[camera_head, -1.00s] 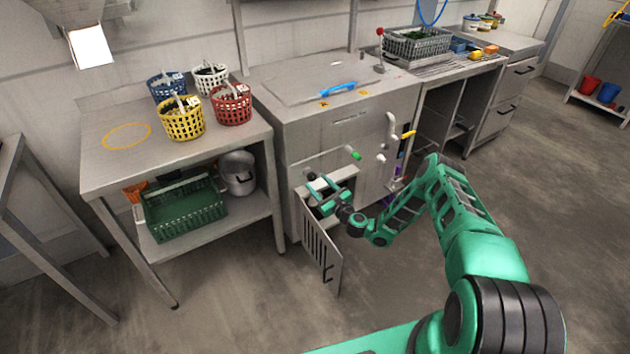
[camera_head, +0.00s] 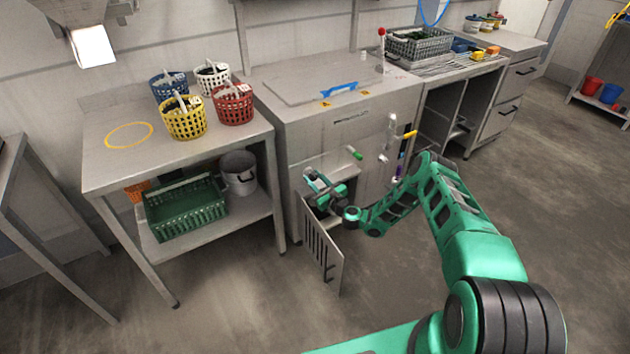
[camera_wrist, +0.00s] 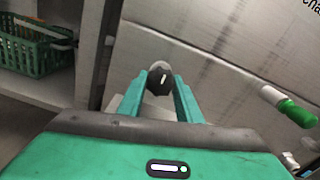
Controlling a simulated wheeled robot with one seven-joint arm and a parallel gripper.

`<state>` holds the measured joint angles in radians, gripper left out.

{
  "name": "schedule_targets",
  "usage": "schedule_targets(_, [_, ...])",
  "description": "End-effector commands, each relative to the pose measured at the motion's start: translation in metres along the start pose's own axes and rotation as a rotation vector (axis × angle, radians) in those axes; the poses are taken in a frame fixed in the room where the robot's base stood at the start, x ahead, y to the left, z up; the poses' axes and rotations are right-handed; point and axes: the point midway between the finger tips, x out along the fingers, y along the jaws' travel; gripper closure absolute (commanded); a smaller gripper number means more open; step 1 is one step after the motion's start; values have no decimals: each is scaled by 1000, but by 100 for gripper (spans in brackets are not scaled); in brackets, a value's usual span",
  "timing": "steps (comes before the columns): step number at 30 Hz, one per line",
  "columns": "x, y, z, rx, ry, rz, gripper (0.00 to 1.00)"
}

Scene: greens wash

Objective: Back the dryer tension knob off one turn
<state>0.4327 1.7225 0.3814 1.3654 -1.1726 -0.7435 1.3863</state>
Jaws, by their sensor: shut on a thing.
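The tension knob (camera_wrist: 158,84) is dark, with a white pointer mark that stands nearly upright, leaning slightly right in the wrist view. The two teal fingers of my gripper (camera_wrist: 160,92) stand on either side of it, and my gripper is shut on the knob. In the head view my gripper (camera_head: 314,184) reaches into the low opening in the front of the steel dryer cabinet (camera_head: 375,125). There the knob is too small and covered to make out.
A slotted door (camera_head: 322,250) hangs open below my gripper. A green-tipped handle (camera_wrist: 290,107) sticks out to the right of the knob; the head view shows its green end (camera_head: 356,153). A shelf with a green crate (camera_head: 185,214) stands left. The floor in front is clear.

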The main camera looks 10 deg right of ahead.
Motion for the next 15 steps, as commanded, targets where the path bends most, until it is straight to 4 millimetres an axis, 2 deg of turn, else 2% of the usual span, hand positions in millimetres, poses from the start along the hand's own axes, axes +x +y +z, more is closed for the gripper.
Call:
schedule_targets(1, [0, -5, -1, -6, 1, -11, 91])
schedule_targets(8, [0, -5, 0, -65, 2, -16, 91])
schedule_targets(15, [1, -5, 0, -228, 3, -17, 91])
